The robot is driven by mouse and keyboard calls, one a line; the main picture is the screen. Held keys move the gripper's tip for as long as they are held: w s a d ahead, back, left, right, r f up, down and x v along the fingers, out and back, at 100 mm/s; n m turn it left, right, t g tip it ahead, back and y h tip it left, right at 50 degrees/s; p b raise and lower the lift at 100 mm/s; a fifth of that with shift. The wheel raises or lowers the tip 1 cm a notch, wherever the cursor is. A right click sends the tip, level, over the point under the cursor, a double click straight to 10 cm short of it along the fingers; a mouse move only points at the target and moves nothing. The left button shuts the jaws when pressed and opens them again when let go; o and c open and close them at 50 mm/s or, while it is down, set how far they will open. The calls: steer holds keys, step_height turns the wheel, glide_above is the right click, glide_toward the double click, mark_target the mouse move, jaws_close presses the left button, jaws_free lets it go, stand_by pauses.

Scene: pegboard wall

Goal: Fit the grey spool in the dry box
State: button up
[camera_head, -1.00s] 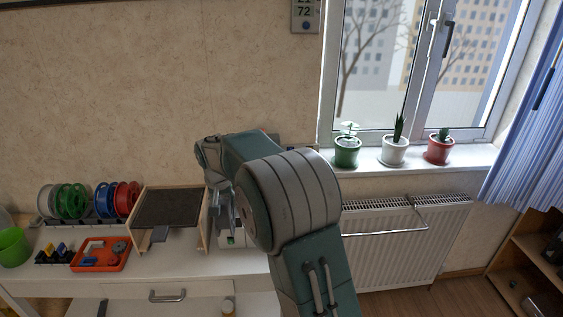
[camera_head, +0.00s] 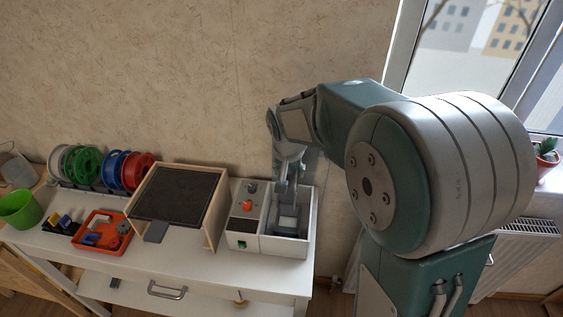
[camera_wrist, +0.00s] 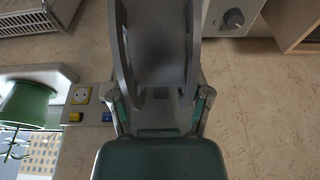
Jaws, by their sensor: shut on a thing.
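The dry box (camera_head: 308,232) is a white open-topped box at the right end of the white table, joined to a control unit. My gripper (camera_head: 290,183) points down at its opening in the head view. The wrist view shows my gripper (camera_wrist: 159,98) shut on the grey spool (camera_wrist: 160,50), whose two flanges stand up between the fingers. In the head view the spool is hard to make out under the gripper. I cannot tell whether it is above the opening or partly inside.
The control unit (camera_head: 245,212) has an orange knob and green switch. A wooden box with a dark top (camera_head: 178,192) stands left of it. Further left are an orange tray (camera_head: 103,230), coloured spools (camera_head: 100,168) on a rack and a green pot (camera_head: 20,209). The wall is close behind.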

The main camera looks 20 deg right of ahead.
steer(key=shift+s+d+f, duration=0.1)
steer(key=shift+d+f, duration=0.55)
steer(key=shift+d, duration=0.25)
steer(key=shift+a+f, duration=0.1)
steer(key=shift+f, duration=0.25)
steer(key=shift+a+f, duration=1.2)
steer(key=shift+f, duration=0.25)
steer(key=d+f, duration=0.1)
steer(key=f, duration=0.1)
steer(key=shift+d+f, duration=0.4)
steer(key=shift+f, duration=0.35)
steer(key=shift+a+f, duration=0.25)
steer(key=shift+f, duration=0.35)
steer(key=shift+a, duration=0.2)
